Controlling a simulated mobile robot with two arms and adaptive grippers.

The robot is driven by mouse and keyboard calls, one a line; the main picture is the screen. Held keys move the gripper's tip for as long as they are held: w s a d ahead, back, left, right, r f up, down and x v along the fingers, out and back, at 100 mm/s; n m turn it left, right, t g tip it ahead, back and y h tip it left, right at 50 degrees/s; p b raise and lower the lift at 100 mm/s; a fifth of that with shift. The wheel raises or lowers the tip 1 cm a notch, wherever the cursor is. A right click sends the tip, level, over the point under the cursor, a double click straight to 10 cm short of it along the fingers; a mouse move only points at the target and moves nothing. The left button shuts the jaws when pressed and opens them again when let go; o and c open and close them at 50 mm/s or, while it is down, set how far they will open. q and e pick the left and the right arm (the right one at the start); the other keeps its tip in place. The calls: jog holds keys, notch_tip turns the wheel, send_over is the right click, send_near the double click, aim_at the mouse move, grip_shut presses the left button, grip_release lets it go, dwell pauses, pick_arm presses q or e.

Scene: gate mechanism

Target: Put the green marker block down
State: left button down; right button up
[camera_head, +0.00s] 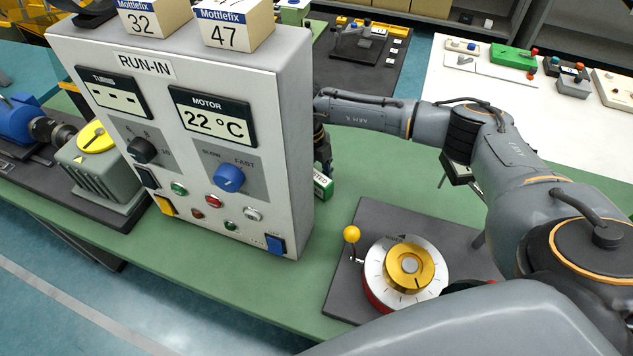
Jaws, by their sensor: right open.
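The green marker block (322,186) has a white label ending in "TED" and stands on the green table (350,170), just right of the control box. Its left part is hidden behind the box. My right gripper (322,165) is right above the block, at its top. It is open, but it is small and partly hidden by the box, so I cannot tell whether its fingers still touch the block. My left gripper is not in view.
The grey control box (298,130) with knobs and buttons stands left of the block, close to my right gripper. A dial on a dark plate (350,290) with a yellow-knobbed lever lies in front. The green tabletop between is clear.

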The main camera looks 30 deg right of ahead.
jog(key=shift+f, duration=0.1)
grip_shut()
dwell(0.3)
